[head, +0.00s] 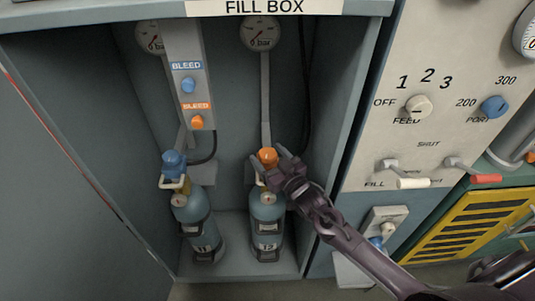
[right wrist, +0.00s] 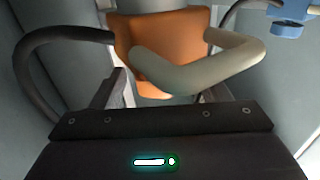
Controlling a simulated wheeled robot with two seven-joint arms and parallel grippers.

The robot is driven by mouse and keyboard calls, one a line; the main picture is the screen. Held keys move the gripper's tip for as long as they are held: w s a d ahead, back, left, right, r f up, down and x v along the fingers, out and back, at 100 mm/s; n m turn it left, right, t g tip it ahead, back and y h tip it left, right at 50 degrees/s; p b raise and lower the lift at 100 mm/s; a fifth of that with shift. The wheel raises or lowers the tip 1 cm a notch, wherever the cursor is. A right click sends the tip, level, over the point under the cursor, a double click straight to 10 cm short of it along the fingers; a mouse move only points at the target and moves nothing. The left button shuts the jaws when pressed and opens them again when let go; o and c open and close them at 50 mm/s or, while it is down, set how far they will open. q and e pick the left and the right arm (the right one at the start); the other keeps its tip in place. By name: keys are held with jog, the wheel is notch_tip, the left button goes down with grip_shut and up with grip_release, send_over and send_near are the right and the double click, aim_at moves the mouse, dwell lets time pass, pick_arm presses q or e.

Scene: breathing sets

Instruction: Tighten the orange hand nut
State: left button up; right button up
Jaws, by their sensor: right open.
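Whether a finger touches the nut cannot be told. My left gripper is not in view.
A second cylinder (head: 193,222) with a blue nut (head: 174,163) stands at left. A bleed panel (head: 188,80) with blue and orange knobs hangs above. Gauges, pipes and a dark hose are close behind. The box's right wall and a control panel (head: 440,130) flank my arm.

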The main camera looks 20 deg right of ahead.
aim_at(272, 161)
jog(key=v, duration=0.6)
jog(key=shift+s, duration=0.25)
